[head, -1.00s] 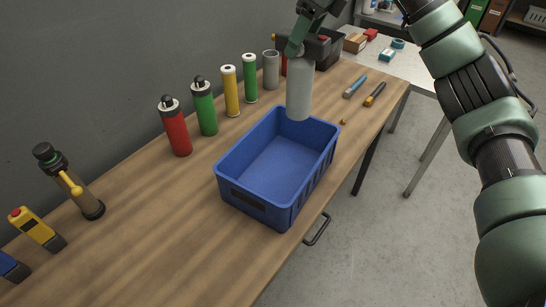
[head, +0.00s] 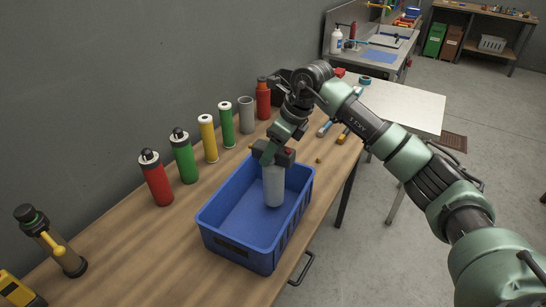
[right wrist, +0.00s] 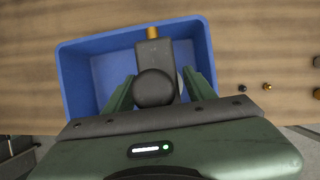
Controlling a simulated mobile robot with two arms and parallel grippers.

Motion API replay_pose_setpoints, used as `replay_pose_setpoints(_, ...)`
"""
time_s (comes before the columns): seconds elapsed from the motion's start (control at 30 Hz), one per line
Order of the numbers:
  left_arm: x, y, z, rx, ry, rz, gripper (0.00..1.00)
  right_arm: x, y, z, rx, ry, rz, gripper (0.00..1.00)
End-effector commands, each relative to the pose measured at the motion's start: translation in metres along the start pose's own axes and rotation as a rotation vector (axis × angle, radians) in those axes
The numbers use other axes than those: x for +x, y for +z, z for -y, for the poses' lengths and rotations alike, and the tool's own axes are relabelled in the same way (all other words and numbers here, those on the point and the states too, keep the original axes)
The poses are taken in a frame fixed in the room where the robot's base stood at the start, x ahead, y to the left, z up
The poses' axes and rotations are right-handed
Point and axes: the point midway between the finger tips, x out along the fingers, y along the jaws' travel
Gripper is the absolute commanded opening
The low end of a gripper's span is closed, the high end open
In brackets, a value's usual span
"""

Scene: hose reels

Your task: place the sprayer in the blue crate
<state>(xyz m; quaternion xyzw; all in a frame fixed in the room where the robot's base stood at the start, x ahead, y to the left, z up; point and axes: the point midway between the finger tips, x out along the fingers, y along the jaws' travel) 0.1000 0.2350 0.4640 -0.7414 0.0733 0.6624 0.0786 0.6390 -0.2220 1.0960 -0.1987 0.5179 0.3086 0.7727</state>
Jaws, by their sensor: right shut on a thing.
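The sprayer (head: 273,188) is a light grey bottle, upright in my right gripper (head: 273,160). In the right wrist view its dark head and brass nozzle (right wrist: 152,33) show between the two green fingers. The blue crate (head: 240,253) stands open on the wooden bench. The bottle's lower part is inside the crate, toward its far end. I cannot tell whether it touches the crate's floor. In the right wrist view the crate (right wrist: 78,85) lies around and beneath the sprayer. My left gripper is not in view.
A row of canisters, including a red one (head: 156,180) and a green one (head: 184,158), stands along the wall. A dark tool with a yellow lever (head: 55,245) is at the left. Small brass pieces (head: 319,160) lie right of the crate.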

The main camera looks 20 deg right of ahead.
Motion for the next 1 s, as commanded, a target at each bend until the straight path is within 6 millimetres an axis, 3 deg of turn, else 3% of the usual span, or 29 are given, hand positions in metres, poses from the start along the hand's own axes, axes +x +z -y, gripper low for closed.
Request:
replay_pose_setpoints(0.2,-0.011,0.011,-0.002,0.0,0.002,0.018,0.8,0.026,-0.011,0.0,0.001,0.002,-0.001,0.0)
replay_pose_setpoints(0.57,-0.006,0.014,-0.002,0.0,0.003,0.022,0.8,0.032,-0.013,0.0,0.0,0.0,0.002,0.0)
replay_pose_setpoints(0.6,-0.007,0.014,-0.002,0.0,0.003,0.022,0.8,0.032,-0.013,0.0,0.0,0.001,-0.001,0.63)
replay_pose_setpoints(0.63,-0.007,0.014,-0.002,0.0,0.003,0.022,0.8,0.032,-0.013,0.0,0.0,0.001,-0.001,0.72)
replay_pose_setpoints(0.67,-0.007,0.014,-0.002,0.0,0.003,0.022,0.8,0.032,-0.013,0.0,0.0,0.001,-0.001,0.77)
replay_pose_setpoints(1.0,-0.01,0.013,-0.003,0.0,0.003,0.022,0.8,0.029,-0.012,0.0,0.0,0.001,-0.001,0.77)
